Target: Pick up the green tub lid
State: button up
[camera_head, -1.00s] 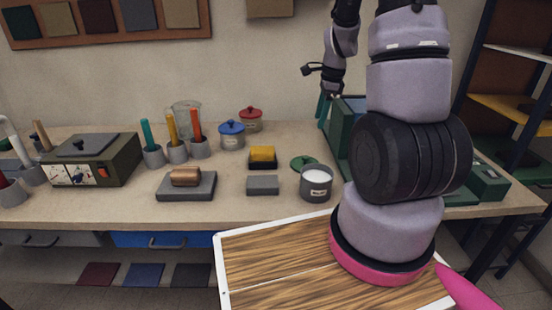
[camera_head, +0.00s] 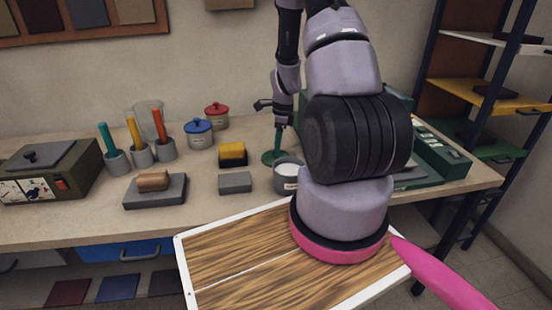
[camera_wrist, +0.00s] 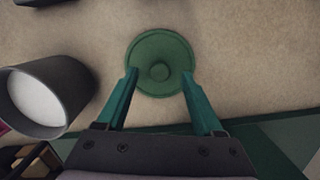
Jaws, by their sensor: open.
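The green tub lid (camera_wrist: 160,48) is a round disc with a central knob, lying flat on the bench. In the head view the lid (camera_head: 268,159) shows partly behind my gripper (camera_head: 279,141). In the wrist view my gripper (camera_wrist: 159,82) is open, with its two teal fingers pointing at the lid. The fingertips overlap the lid's left and right edges in the picture, and the knob lies between and just beyond them. I cannot tell whether the fingers touch the lid. Nothing is held.
A grey tub with white contents (camera_head: 286,180) stands close beside the lid; it also shows in the wrist view (camera_wrist: 62,92). A green case (camera_head: 442,152) is on the right. A grey block (camera_head: 235,183) and yellow-topped block (camera_head: 232,152) lie to the left.

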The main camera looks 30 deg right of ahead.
jog(key=shift+f, duration=0.8)
grip_shut()
jog(key=shift+r, duration=0.1)
